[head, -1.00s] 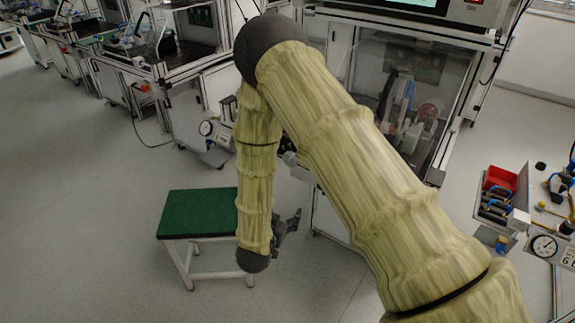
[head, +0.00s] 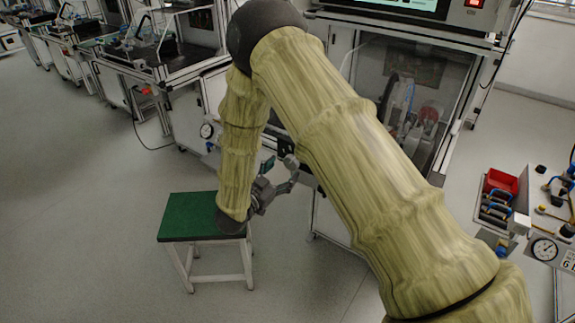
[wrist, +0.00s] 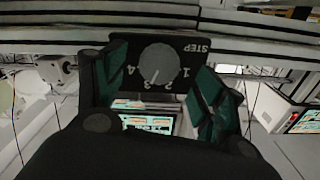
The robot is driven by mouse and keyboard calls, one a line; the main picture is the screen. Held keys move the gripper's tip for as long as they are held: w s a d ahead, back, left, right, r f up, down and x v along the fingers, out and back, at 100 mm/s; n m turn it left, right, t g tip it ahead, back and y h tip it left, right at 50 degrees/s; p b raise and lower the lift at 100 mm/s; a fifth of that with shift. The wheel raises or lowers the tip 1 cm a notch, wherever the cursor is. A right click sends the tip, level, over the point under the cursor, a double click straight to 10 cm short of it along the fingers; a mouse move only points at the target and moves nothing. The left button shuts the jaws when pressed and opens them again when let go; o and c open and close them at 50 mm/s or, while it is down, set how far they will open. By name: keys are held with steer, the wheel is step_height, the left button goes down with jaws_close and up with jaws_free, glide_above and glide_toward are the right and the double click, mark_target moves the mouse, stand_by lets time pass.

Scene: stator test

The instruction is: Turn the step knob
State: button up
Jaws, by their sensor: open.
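The step knob (wrist: 158,64) is a grey round dial on a dark panel marked STEP with the numbers 1 to 4. It appears upside down in the wrist view, with a light pointer line near the 2 and 3. My gripper (wrist: 158,88) is open, its dark green-padded fingers on either side of the knob in that view, apart from it as far as I can see. In the head view my gripper (head: 277,181) is in front of the test cabinet (head: 340,75), pointing toward it.
A green-topped stool (head: 188,216) stands below and left of my gripper. A side bench with a red bin (head: 500,181) and a gauge (head: 544,249) is at the right. More workstations (head: 130,55) line the back left. Open floor lies at the left.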

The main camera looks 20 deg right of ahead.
mark_target(289, 166)
steer(key=shift+x, duration=1.85)
steer(key=c, duration=1)
steer(key=shift+c, duration=0.2)
steer(key=shift+f+m, duration=0.15)
steer(key=shift+m, duration=0.25)
steer(key=shift+b, duration=0.35)
steer(key=m+b, duration=0.2)
steer(key=m, duration=0.1)
steer(key=shift+f+m, duration=0.1)
steer(key=shift+m, duration=0.2)
steer(key=shift+m+b, duration=1.95)
steer(key=shift+m, duration=0.35)
steer(key=shift+s, duration=0.1)
